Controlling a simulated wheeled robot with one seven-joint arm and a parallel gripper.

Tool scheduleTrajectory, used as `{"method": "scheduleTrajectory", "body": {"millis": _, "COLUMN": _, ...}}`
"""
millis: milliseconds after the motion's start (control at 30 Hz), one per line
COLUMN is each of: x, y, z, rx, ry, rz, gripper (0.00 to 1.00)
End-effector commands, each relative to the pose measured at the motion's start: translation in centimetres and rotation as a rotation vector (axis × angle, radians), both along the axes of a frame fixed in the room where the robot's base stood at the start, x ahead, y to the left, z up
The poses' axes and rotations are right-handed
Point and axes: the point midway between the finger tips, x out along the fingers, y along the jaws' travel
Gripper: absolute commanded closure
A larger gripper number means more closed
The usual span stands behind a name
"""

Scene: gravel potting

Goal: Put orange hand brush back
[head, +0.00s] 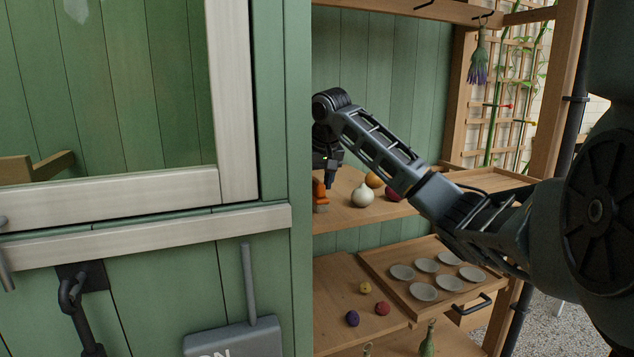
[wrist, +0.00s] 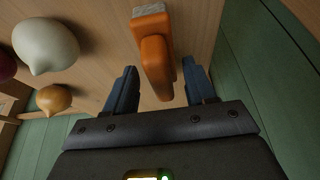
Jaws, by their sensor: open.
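The orange hand brush (wrist: 154,58) lies on the wooden shelf in the wrist view, with its pale bristle block at the top of the picture. In the head view the brush (head: 320,193) shows at the left end of the middle shelf, partly cut off by the green door edge. My gripper (wrist: 158,88) is open, with one blue-grey finger on each side of the brush handle. Gaps show between the handle and both fingers. In the head view my gripper (head: 328,175) is above the brush, partly hidden by the door edge.
A white onion-shaped bulb (head: 362,195) and an orange-brown one (head: 374,180) stand right of the brush. A tray (head: 380,266) with several small dishes is on the shelf below. The green door (head: 300,250) closes off the left side.

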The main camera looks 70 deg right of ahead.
Motion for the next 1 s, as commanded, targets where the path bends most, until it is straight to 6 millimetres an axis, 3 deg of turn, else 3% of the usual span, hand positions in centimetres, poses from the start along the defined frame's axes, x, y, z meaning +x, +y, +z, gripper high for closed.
{"method": "scheduleTrajectory", "body": {"millis": 267, "x": -0.3, "y": 0.4, "z": 1.6, "rx": -0.002, "ry": -0.002, "rz": 0.000, "gripper": 0.45}}
{"method": "scheduleTrajectory", "body": {"millis": 700, "x": -2.4, "y": 2.9, "z": 9.6, "rx": -0.005, "ry": 0.001, "rz": -0.001, "gripper": 0.45}}
{"method": "scheduleTrajectory", "body": {"millis": 1000, "x": -2.9, "y": 3.6, "z": 11.3, "rx": -0.001, "ry": 0.001, "rz": 0.000, "gripper": 0.45}}
